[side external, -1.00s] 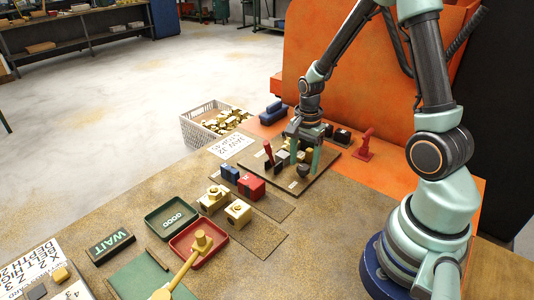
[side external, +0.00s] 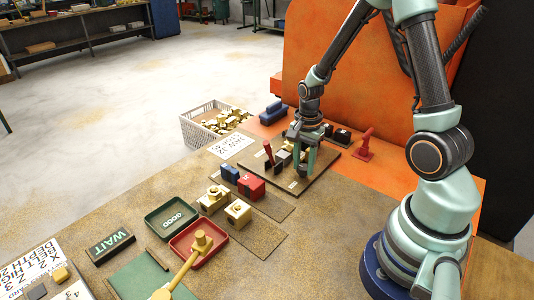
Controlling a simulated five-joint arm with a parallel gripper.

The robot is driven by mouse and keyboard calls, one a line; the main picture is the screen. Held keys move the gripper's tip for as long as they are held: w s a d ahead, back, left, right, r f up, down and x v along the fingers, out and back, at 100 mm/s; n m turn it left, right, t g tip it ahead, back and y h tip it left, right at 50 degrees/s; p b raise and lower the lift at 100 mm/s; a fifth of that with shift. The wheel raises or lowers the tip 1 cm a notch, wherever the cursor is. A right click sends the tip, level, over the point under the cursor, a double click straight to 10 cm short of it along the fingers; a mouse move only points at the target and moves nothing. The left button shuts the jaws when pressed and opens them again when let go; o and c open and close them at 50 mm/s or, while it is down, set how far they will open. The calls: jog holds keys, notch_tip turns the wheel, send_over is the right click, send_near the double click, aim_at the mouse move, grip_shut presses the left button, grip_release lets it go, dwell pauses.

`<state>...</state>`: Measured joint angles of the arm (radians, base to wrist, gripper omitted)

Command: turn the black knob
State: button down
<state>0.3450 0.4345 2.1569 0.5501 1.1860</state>
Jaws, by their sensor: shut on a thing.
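The black knob (side external: 302,171) sits at the right part of a dark board (side external: 322,174) on the bench. My gripper (side external: 304,168) points down over the board with its fingers closed in around the knob. The fingers cover much of the knob, and its turn angle is too small to make out. On the same board, a red lever (side external: 268,153) stands tilted to the left of my gripper, beside a grey block (side external: 284,157).
A red hand-shaped stand (side external: 365,145) is right of the board. Red and blue blocks (side external: 251,187) and brass blocks (side external: 237,213) lie in front. A green tray (side external: 151,222) and a red tray (side external: 181,247) are further left. A basket (side external: 195,133) of brass parts stands behind.

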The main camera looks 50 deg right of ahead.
jog(key=n, duration=0.4)
jog(key=shift+n, duration=0.3)
jog(key=n, duration=0.9)
jog(key=shift+r+n, duration=0.1)
jog(key=shift+n, duration=1.8)
jog(key=shift+c, duration=2.4)
grip_release()
